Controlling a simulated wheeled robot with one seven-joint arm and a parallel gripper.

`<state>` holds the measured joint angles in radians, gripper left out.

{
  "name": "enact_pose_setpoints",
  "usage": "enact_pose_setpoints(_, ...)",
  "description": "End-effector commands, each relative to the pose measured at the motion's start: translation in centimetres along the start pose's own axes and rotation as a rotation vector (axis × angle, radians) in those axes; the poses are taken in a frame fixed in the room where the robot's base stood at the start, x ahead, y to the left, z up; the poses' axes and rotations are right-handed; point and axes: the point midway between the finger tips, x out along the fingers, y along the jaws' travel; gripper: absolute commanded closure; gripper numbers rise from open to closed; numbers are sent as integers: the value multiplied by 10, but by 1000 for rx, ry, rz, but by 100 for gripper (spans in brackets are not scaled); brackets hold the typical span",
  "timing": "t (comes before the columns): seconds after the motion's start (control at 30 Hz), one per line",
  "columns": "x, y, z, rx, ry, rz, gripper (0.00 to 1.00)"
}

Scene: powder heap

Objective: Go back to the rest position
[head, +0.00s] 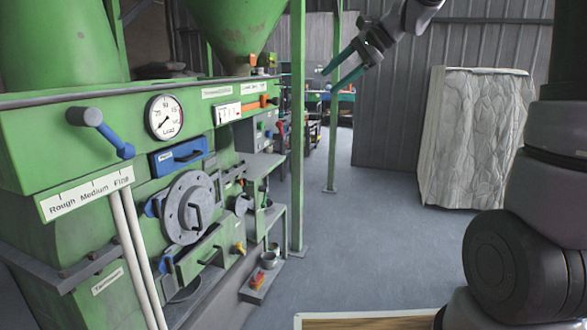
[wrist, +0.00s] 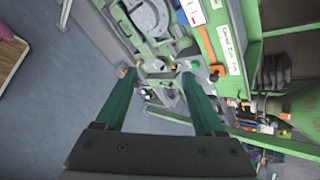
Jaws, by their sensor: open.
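My gripper (head: 335,78) is open and empty at the top centre of the head view, raised in the air in front of the grey corrugated wall. Its two teal fingers point down and to the left, toward a green post. In the wrist view my gripper (wrist: 152,72) shows both fingers spread apart with nothing between them. Beyond them lies part of the green machine (wrist: 285,45). The green machine (head: 75,135) fills the left of the head view, with a round gauge, a blue-handled lever and a round hatch. My gripper appears apart from it.
Green posts (head: 297,150) stand in the middle. A wrapped pale block (head: 472,135) stands by the back wall (head: 400,110). A wood-topped surface with a pale edge (head: 375,322) is at the bottom. A small red-buttoned box (head: 258,280) sits low by the machine. The grey floor (head: 375,240) is clear.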

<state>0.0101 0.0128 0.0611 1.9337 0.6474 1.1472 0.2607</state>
Motion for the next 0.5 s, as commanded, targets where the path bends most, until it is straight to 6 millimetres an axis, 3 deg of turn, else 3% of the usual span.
enact_pose_setpoints(0.03, -18, 19, 11, -71, 49, 17, 29)
enact_pose_setpoints(0.2, -64, 85, 28, -306, 212, 97, 29)
enact_pose_setpoints(0.5, -124, 198, 38, -679, 462, 246, 29)
